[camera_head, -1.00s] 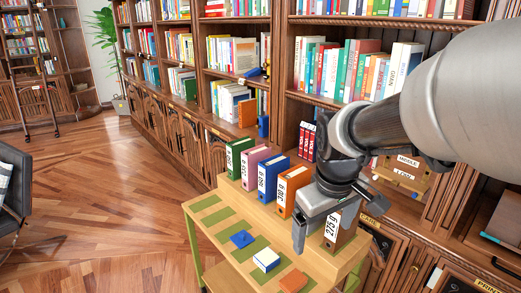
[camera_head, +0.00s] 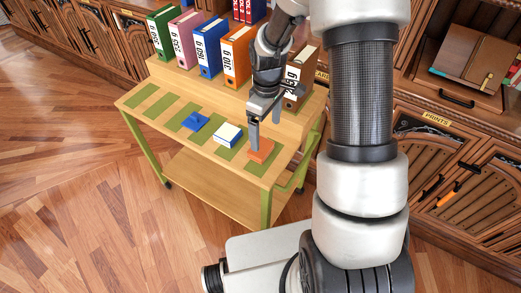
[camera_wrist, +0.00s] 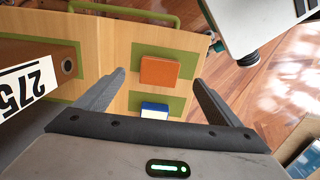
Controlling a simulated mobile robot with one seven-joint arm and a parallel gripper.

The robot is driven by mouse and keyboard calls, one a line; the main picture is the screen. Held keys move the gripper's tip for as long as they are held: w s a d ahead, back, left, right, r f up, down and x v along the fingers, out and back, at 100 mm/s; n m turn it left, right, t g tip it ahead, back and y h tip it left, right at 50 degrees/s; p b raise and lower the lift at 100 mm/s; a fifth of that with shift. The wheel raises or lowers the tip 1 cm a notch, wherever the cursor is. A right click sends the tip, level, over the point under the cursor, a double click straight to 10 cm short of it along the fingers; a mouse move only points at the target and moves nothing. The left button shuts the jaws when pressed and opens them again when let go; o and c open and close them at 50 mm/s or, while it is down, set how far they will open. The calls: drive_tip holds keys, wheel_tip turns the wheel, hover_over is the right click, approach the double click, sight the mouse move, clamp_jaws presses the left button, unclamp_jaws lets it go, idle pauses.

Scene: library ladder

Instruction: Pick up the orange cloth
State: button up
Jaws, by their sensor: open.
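The orange cloth (camera_head: 261,150) is a small flat folded square on a green strip at the front right of the wooden cart top (camera_head: 130,103). It also shows in the wrist view (camera_wrist: 160,72), between the fingers and beyond their tips. My gripper (camera_head: 265,130) points down with its fingers spread, close to the cloth. In the head view one finger overlaps the cloth's upper edge; I cannot tell if it touches.
A blue-and-white block (camera_head: 228,134) and a blue folded piece (camera_head: 195,121) lie left of the cloth. Several binders stand on the raised back step, with the brown binder (camera_head: 293,92) close behind my gripper. A green rail (camera_head: 298,172) runs along the cart's right side.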

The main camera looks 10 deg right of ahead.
sight(263, 148)
wheel_tip(263, 148, down, 4)
drive_tip(key=shift+r, duration=0.1)
drive_tip(key=shift+w+a+f+b, duration=0.15)
drive_tip(key=shift+f+b, duration=0.2)
drive_tip(key=shift+f, duration=1.05)
drive_tip(key=shift+w+a+f+b, duration=0.15)
drive_tip(key=shift+f+b, duration=0.2)
drive_tip(key=shift+f, duration=1)
drive_tip(key=c, duration=1.1)
